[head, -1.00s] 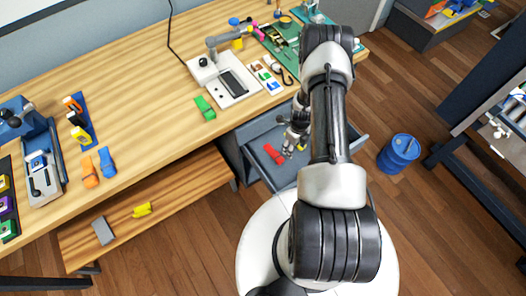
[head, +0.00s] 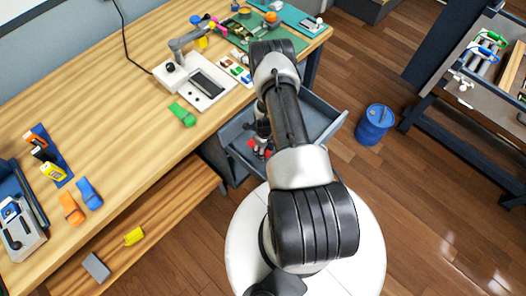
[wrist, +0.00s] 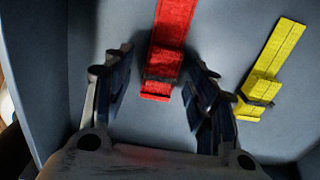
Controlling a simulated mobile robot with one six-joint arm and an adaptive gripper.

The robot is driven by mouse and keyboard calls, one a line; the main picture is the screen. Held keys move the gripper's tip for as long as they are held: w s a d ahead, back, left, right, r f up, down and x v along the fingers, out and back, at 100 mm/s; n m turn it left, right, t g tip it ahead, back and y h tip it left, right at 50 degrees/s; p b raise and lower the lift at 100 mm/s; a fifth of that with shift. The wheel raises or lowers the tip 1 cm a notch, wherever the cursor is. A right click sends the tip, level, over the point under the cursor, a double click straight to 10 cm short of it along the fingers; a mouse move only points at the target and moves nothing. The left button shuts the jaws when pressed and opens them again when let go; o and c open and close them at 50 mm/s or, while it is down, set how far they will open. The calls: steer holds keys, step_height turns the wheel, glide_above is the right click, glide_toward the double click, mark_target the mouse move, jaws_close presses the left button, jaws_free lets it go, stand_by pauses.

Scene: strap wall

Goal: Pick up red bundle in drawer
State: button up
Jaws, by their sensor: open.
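The red bundle (wrist: 172,38), a flat red strap with a dark band and a thicker end, lies on the grey floor of the open drawer (wrist: 222,30). My gripper (wrist: 160,60) is open, with one finger on each side of the bundle's near end in the wrist view. I see no contact; the height gap is hard to judge. In the head view my gripper (head: 261,147) is inside the drawer (head: 322,122) and partly hides the red bundle (head: 251,144).
A yellow bundle (wrist: 274,58) lies to the right in the drawer. The drawer wall (wrist: 30,60) rises close on the left. The workbench (head: 130,130) stands over the drawer's left side. A blue drum (head: 374,125) stands on the floor at right.

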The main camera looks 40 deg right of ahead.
steer(key=shift+r, duration=0.1)
steer(key=shift+c, duration=0.3)
steer(key=c, duration=1.1)
steer(key=shift+o, duration=0.2)
